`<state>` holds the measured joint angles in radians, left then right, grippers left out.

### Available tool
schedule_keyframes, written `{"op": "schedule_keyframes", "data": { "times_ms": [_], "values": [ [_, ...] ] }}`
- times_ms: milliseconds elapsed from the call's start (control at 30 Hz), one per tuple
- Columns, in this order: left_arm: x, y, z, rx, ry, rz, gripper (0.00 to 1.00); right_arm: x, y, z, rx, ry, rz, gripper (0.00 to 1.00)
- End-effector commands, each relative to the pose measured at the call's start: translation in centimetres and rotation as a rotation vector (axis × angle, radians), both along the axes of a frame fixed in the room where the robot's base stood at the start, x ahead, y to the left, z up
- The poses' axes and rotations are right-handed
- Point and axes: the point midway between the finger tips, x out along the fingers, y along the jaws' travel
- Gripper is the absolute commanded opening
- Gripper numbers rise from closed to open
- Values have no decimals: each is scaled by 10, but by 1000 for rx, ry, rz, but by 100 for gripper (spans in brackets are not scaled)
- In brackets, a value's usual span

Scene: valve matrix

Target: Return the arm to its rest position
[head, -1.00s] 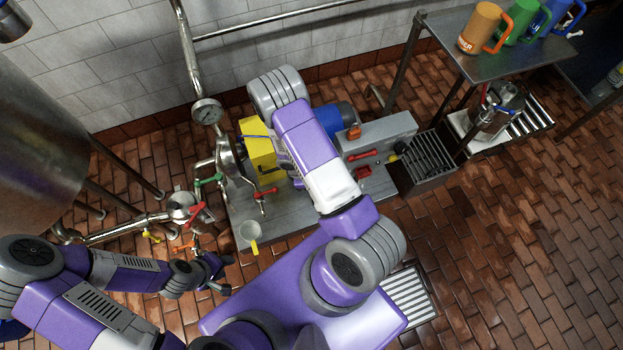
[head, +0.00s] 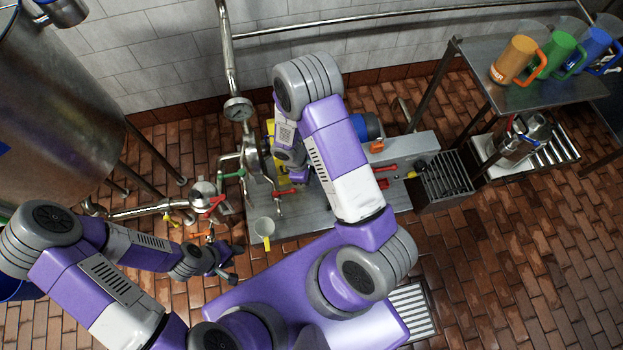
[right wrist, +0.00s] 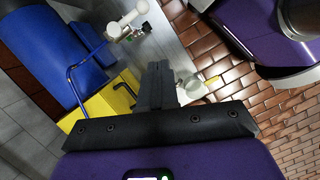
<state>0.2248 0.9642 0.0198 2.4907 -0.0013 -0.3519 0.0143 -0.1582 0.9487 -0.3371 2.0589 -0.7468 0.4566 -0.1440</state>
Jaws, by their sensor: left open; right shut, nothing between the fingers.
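My right arm (head: 345,170) is purple, white and grey and arches over the grey platform, bent at a high elbow. In the right wrist view my right gripper (right wrist: 157,84) is shut, its dark fingers together with nothing between them. Its fingertips are hidden behind the arm in the head view. A yellow block (right wrist: 103,107) and a blue cylinder (right wrist: 75,50) show beyond the fingers, apart from them. My left gripper (head: 228,268) is open and empty above the brick floor, left of the small pale cup (head: 264,230).
The grey platform (head: 330,215) carries pipes, a gauge (head: 238,108) and red handles (head: 384,168). A large steel tank (head: 60,120) stands at the left. A shelf (head: 520,95) with orange, green and blue mugs is at the upper right. The brick floor (head: 520,250) at the right is clear.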

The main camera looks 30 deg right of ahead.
Motion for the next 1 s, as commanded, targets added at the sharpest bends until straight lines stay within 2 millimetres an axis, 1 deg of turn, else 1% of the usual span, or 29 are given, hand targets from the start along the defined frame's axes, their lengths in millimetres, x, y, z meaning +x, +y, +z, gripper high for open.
{"op": "schedule_keyframes", "data": {
  "times_ms": [433,533,567,667,700,800,900,1000],
  "values": [
    [0,0,0,0,0,0,43,0,0,0,1,-1,0,0],
    [0,0,1,0,0,0,43,-7,8,-4,34,0,-36,0],
    [0,0,2,0,0,0,43,-12,13,-6,58,0,-63,0],
    [0,0,6,0,0,0,43,-37,44,-14,180,-9,-229,0],
    [0,0,8,0,0,0,43,-47,59,-15,237,-16,-321,0],
    [0,0,13,0,0,0,43,-67,94,-13,352,-43,-572,0],
    [0,0,17,0,0,0,43,-78,115,-7,415,-79,-803,0],
    [0,0,19,0,0,0,43,-85,124,0,436,-110,-974,0]
  ]
}}
